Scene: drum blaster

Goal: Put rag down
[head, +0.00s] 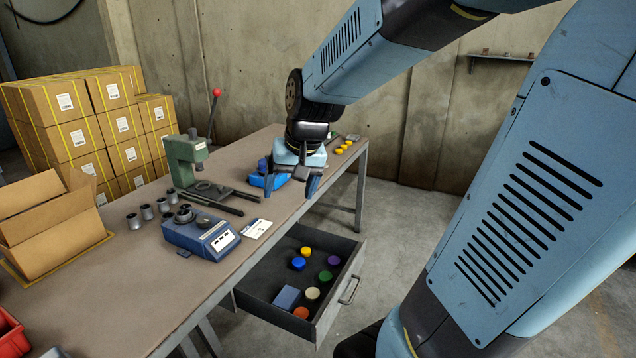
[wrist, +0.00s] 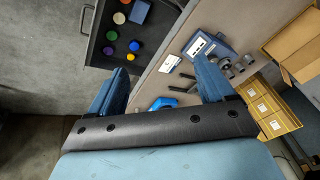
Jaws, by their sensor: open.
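A pale blue, folded-looking block that may be the rag (head: 287,298) lies in the open drawer (head: 352,262), near its front left. It also shows in the wrist view (wrist: 139,12), flat on the drawer floor and apart from my fingers. I cannot tell for sure that it is cloth. My gripper (head: 292,187) is open above the right part of the workbench (head: 130,262), behind the drawer. A bright blue object (wrist: 162,103) lies on the bench below, partly hidden by my gripper.
Several coloured round caps lie in the drawer. A green lever press (head: 187,158), a blue device (head: 200,235), a white card (head: 257,228) and metal cylinders (head: 147,212) stand on the bench. Yellow caps (head: 343,146) sit at its far end. Boxes (head: 75,120) are stacked at left.

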